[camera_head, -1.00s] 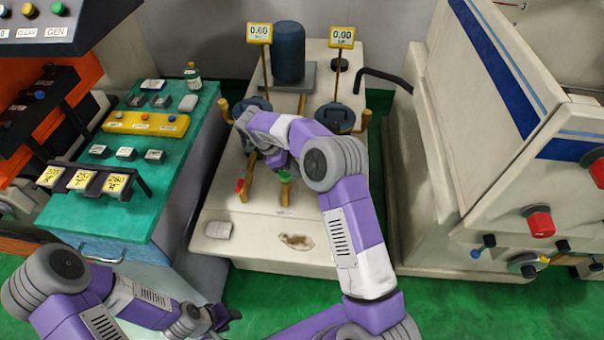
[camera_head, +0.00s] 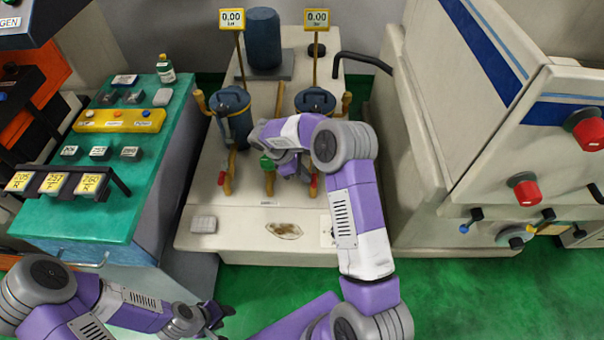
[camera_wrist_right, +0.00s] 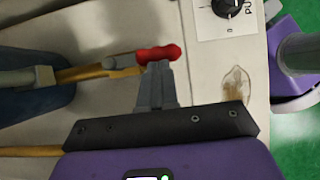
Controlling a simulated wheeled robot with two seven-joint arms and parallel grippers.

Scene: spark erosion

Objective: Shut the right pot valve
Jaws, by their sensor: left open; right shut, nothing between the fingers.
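The right pot (camera_head: 316,101) is a dark blue vessel at the back of the cream bench, under a display reading 0.00. Its valve has a red handle (camera_head: 313,181), low on the right of the bench. In the right wrist view the red handle (camera_wrist_right: 158,53) lies across the end of a brass pipe (camera_wrist_right: 95,73). My right gripper (camera_wrist_right: 157,70) is shut and empty, its fingertips at the handle's near side; contact cannot be told. In the head view my right gripper (camera_head: 300,174) is partly hidden by its own arm. My left gripper (camera_head: 219,313) is open at lower left, away from the bench.
The left pot (camera_head: 232,120) has its own red handle (camera_head: 222,178). A green handle (camera_head: 267,163) sits on the middle pipe, close left of my right gripper. A black knob (camera_wrist_right: 227,7) is near. A large machine (camera_head: 420,150) stands right; a teal console (camera_head: 130,185) stands left.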

